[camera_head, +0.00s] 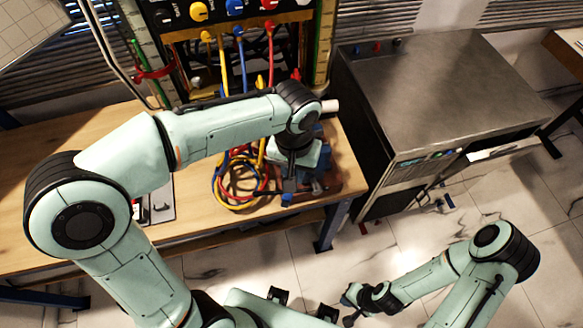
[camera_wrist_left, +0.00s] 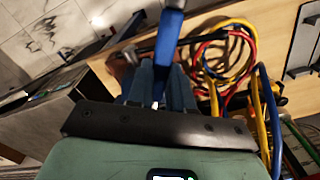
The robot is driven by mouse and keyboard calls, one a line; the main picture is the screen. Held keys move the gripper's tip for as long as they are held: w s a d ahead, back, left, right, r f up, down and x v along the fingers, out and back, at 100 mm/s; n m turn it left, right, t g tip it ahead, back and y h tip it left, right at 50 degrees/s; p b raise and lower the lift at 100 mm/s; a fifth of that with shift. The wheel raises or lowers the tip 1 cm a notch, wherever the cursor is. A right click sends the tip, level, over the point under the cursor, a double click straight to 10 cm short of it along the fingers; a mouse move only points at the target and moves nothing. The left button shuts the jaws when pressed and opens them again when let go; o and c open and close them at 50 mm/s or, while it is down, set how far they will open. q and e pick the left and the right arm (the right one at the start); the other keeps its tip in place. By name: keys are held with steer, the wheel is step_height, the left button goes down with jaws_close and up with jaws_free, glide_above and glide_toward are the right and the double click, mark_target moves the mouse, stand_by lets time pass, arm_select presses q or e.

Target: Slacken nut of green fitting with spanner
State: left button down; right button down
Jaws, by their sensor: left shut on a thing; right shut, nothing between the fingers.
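My left gripper (camera_head: 289,184) reaches down over the front right of the bench and is shut on a blue bar that looks like the spanner (camera_wrist_left: 168,45). In the left wrist view the bar crosses the middle and runs up to the top edge. A small blue end (camera_head: 287,198) shows below the gripper in the head view. I cannot make out the green fitting or its nut; the gripper and forearm may cover them. My right gripper (camera_head: 351,304) is shut and empty, low over the floor and away from the bench.
Red, yellow and blue hoses (camera_head: 232,188) lie coiled on the wooden bench (camera_head: 40,160), left of my left gripper. A rack with coloured knobs (camera_head: 235,28) stands behind. A metal-topped cabinet (camera_head: 435,85) stands to the right. Tiled floor (camera_head: 400,235) is mostly clear in front of it.

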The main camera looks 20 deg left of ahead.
arm_select(q)
steer(key=shift+w+d+n, duration=0.1)
steer(key=shift+d+n, duration=0.8)
steer(key=shift+d, duration=0.1)
stand_by(0.6)
steer(key=shift+w+d+n, duration=0.3)
steer(key=shift+d+n, duration=0.5)
steer(key=shift+n, duration=0.1)
arm_select(e)
steer(key=shift+w+r, duration=0.1)
steer(key=shift+r, duration=0.05)
stand_by(0.8)
arm_select(q)
steer(key=shift+s+a+m, duration=0.25)
steer(key=shift+a+m, duration=0.7)
steer(key=shift+m, duration=0.05)
stand_by(0.5)
